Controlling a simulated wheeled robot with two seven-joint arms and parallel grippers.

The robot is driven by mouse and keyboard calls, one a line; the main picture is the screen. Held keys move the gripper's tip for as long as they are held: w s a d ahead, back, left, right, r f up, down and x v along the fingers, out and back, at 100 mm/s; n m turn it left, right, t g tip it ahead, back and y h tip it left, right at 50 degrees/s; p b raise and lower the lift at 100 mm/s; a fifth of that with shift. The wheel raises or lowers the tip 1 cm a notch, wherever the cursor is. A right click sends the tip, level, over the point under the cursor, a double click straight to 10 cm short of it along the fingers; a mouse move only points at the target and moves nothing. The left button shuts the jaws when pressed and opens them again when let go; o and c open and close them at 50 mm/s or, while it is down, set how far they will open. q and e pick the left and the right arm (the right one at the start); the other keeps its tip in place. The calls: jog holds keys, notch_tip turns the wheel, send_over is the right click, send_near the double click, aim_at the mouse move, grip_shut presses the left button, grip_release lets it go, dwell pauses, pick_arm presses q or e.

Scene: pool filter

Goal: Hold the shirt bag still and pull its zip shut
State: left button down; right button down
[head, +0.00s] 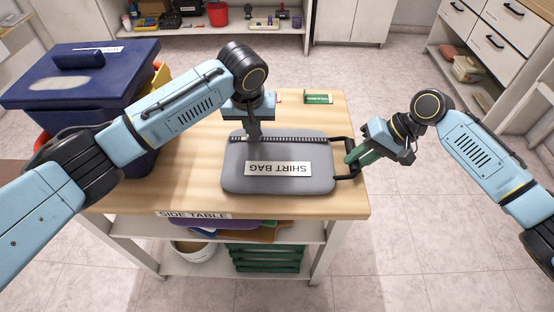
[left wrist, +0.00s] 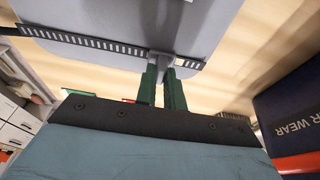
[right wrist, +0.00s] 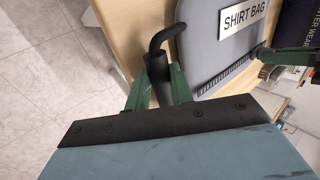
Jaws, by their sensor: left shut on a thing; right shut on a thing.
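The grey shirt bag (head: 278,182) lies flat on the side table (head: 195,185), its label upside down in the head view. Its toothed zip runs along the far edge; it also shows in the left wrist view (left wrist: 90,42). My left gripper (head: 253,138) points down at the zip's left part. In the left wrist view its green fingers (left wrist: 165,75) are shut on the grey zip pull (left wrist: 162,62). My right gripper (head: 352,158) is shut on the black handle (right wrist: 158,62) at the bag's right side. The pull's far side is hidden.
A small green labelled item (head: 318,98) lies at the table's back. White drawers (head: 495,40) stand at the back right. Tiled floor is clear on the right.

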pick_arm(q)
jog(key=shift+a, duration=1.6)
jog(key=c, duration=1.5)
grip_release()
jog(key=shift+d, duration=0.1)
jog(key=shift+r, duration=0.1)
jog(key=shift+w+v, duration=0.25)
jog(key=shift+v, duration=0.7)
jog(key=shift+w+v, duration=0.2)
jog(key=shift+v, duration=0.75)
jog(key=shift+w+v, duration=0.25)
jog(key=shift+v, duration=0.65)
jog(key=shift+r, duration=0.2)
pick_arm(e)
jog(key=c, duration=1.1)
grip_release()
jog(key=shift+c, duration=0.2)
